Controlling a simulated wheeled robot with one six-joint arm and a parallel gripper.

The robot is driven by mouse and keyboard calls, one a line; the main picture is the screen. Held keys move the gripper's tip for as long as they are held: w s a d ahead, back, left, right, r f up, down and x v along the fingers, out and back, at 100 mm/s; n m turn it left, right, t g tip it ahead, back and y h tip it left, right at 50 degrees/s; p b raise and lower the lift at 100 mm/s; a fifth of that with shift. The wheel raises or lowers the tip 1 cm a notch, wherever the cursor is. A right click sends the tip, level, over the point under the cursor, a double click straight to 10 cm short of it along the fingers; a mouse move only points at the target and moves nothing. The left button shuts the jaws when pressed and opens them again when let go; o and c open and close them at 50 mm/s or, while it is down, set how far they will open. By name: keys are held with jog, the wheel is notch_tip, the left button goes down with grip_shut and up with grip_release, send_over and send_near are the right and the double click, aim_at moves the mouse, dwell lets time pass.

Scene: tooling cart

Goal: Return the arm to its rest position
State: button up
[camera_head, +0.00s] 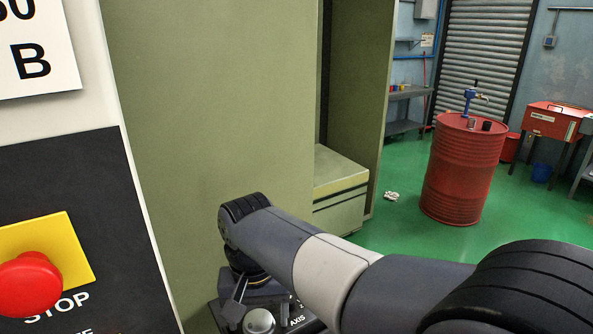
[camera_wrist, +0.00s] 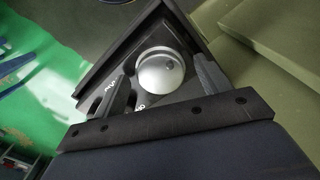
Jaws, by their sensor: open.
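My arm reaches in from the lower right of the head view and bends down at its wrist. My gripper (camera_head: 262,301) is at the bottom centre, over a dark panel with a silver round knob (camera_head: 259,321) and the lettering "AXIS" and "Z". In the wrist view my gripper (camera_wrist: 164,76) is open, with one finger on each side of the silver knob (camera_wrist: 160,73). A dark edged plate (camera_wrist: 101,60) lies under the knob. I cannot tell whether the fingers touch the knob. The lower part of the panel is cut off in the head view.
A panel with a red stop button (camera_head: 30,284) on a yellow plate stands close at left. An olive cabinet (camera_head: 210,110) rises behind my gripper. A red drum (camera_head: 464,170) stands farther back at right.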

jog(key=m+b, duration=0.1)
jog(key=m, duration=0.3)
jog(key=shift+f+m+b, duration=0.1)
jog(key=shift+m+b, duration=0.3)
jog(key=m+b, duration=0.2)
jog(key=m, duration=0.3)
jog(key=shift+m, duration=0.3)
